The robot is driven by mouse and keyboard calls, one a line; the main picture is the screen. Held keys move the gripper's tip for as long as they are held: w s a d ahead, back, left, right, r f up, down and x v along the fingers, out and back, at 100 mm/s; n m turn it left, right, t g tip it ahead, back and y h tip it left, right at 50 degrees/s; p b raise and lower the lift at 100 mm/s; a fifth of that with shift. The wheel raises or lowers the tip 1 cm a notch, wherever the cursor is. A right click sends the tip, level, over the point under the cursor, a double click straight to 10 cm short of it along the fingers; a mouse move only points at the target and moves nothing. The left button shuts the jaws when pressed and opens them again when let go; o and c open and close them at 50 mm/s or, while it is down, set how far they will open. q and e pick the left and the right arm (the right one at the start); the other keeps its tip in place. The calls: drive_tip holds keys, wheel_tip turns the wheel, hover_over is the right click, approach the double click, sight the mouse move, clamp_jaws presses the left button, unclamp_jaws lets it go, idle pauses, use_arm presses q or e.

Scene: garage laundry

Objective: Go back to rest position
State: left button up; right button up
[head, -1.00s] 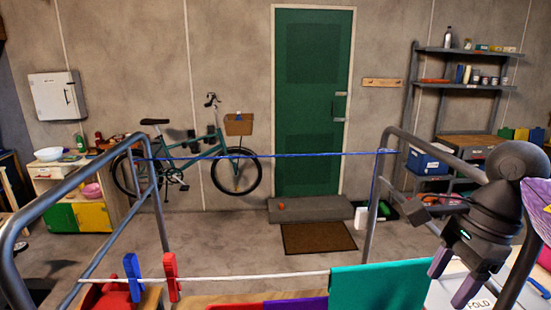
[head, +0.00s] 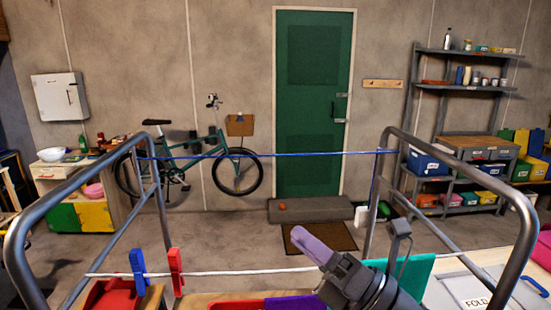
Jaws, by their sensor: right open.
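My right gripper (head: 318,252) is low in the head view, right of centre. It is open and seems empty, with one purple finger pointing up and left. Its other finger is not clear from this angle. It appears in front of the white line and the left edge of the teal cloth (head: 412,272). I cannot tell whether it touches them. My left gripper is not in view.
A blue clothespin (head: 138,274) and a red clothespin (head: 176,271) sit on the white line (head: 230,271). Grey rack rails (head: 70,190) rise at both sides. A FOLD board (head: 472,288) lies at lower right. A bicycle (head: 190,165) and green door (head: 313,110) are far behind.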

drive_tip(key=s+d+f+m+t+h, duration=0.1)
drive_tip(key=d+f+m+h, duration=0.4)
drive_tip(key=f+m+h, duration=0.65)
drive_tip(key=s+d+f+m+t+h, duration=0.1)
drive_tip(key=d+f+m+h, duration=0.6)
drive_tip(key=m, duration=1)
drive_tip(key=s+a+f+m+g+b, duration=0.1)
drive_tip(key=s+f+m+g, duration=0.2)
drive_tip(key=s+f+g, duration=0.5)
drive_tip(key=s+f+m+g, duration=0.3)
drive_tip(key=s+f+m, duration=0.15)
drive_tip(key=s, duration=0.55)
wheel_tip(320, 180, down, 31)
drive_tip(key=s+n+g+b, duration=0.1)
drive_tip(key=s+g+b, duration=0.15)
drive_tip(key=b, duration=0.95)
drive_tip(key=s+d+f+b, duration=0.1)
drive_tip(key=s+f+b, duration=0.3)
drive_tip(key=f, duration=0.5)
drive_tip(key=s+d+f+b, duration=0.2)
drive_tip(key=s+f+b, duration=0.3)
drive_tip(key=s+f, duration=0.4)
drive_tip(key=shift+s+f+h, duration=0.2)
drive_tip(key=shift+s+h, duration=0.05)
drive_tip(key=shift+h, duration=0.2)
